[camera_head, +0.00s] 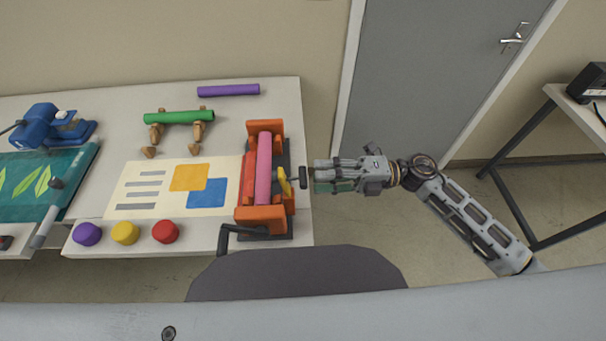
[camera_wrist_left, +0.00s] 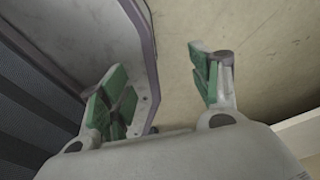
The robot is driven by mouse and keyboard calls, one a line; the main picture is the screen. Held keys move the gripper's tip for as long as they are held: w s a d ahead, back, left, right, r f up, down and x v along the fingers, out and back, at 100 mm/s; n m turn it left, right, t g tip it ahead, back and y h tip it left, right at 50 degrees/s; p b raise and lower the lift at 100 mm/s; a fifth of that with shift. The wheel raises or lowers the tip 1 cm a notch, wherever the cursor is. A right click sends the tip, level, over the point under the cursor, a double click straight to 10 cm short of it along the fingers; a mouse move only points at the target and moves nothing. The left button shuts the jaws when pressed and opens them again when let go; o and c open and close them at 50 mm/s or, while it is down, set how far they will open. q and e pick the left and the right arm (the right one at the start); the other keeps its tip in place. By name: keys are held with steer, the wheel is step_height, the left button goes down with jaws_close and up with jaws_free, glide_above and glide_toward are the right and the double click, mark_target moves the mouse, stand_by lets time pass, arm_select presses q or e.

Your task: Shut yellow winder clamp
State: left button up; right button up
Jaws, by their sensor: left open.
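The yellow winder clamp (camera_head: 284,181) is a small yellow lever on the right side of the orange winder (camera_head: 263,215), with a dark knob (camera_head: 303,177) sticking out to the right. My right gripper (camera_head: 318,175) is in the head view just right of the knob, its fingers pointing left towards it. A small gap seems to separate them. I cannot tell from this view how far its fingers are apart. My left gripper (camera_wrist_left: 162,88) shows only in the left wrist view. Its two green-padded fingers are apart with nothing between them.
The winder holds a pink roll (camera_head: 263,170) and has a black crank (camera_head: 225,238) at its front. A printed sheet (camera_head: 140,175) lies left of it. Purple, yellow and red knobs (camera_head: 165,231) line the table's front edge. Open floor lies right of the table (camera_head: 285,95).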

mark_target(303, 175)
arm_select(q)
steer(key=shift+s+r+p, duration=0.45)
steer(key=shift+s+r, duration=0.05)
steer(key=shift+s, duration=0.35)
arm_select(e)
steer(key=shift+a, duration=2.6)
arm_select(q)
steer(key=shift+w+d, duration=0.1)
steer(key=shift+w, duration=0.05)
arm_select(e)
steer(key=shift+c, duration=0.5)
arm_select(q)
steer(key=shift+w+d, duration=0.15)
steer(key=shift+d, duration=0.15)
arm_select(e)
jaws_close()
